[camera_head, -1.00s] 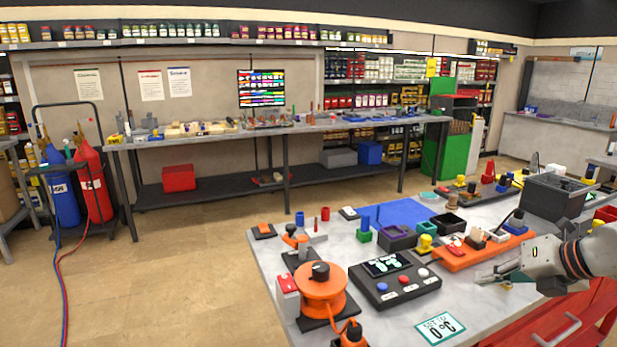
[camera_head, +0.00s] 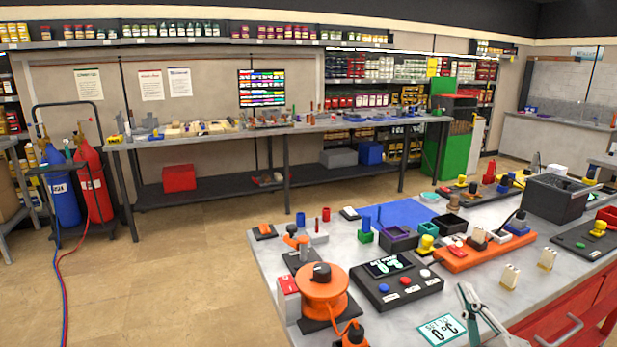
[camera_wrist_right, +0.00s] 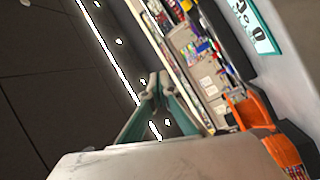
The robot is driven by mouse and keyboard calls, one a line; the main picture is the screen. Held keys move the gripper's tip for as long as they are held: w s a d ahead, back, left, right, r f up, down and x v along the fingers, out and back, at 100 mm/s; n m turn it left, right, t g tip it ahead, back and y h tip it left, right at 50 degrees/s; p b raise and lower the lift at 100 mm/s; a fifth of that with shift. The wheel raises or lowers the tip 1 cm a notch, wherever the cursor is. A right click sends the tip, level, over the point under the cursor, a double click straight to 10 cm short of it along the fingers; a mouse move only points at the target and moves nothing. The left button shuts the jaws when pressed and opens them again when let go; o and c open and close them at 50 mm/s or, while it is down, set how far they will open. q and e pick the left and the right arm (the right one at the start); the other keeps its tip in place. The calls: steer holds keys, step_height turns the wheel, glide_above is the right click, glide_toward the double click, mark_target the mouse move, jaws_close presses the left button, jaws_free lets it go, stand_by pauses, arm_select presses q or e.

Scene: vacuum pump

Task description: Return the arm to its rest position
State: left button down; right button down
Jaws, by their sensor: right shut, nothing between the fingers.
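My right gripper (camera_head: 468,292) rises from the bottom edge of the head view, in front of the table's near side. The gripper is shut and empty. In the right wrist view, its fingertips (camera_wrist_right: 156,85) meet, with the room tilted behind them. My left gripper is not in view.
The table (camera_head: 455,290) carries a dark control box (camera_head: 395,285) with a display, an orange spool (camera_head: 321,292), an orange power strip (camera_head: 480,253) and a dark bin (camera_head: 553,198). Two cream blocks (camera_head: 510,276) (camera_head: 547,259) stand near its front edge. Floor on the left is open.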

steer(key=s+d+f+m+g+h, duration=0.25)
steer(key=s+f+g, duration=0.35)
steer(key=s+f, duration=0.55)
steer(key=s+d+f+m+g+h, duration=0.15)
steer(key=s+d+f+g, duration=0.25)
steer(key=s+f+g, duration=0.7)
steer(key=w+a+f+m+t+y, duration=0.1)
steer(key=a+f+t+y, duration=0.3)
steer(key=a+f, duration=0.4)
steer(key=w+a+f+m+t+y, duration=0.2)
steer(key=a+f+t+y, duration=0.1)
steer(key=a+f, duration=0.5)
steer(key=shift+w+m+t+y, duration=0.3)
steer(key=shift+t+y, duration=0.1)
steer(key=shift+t, duration=0.1)
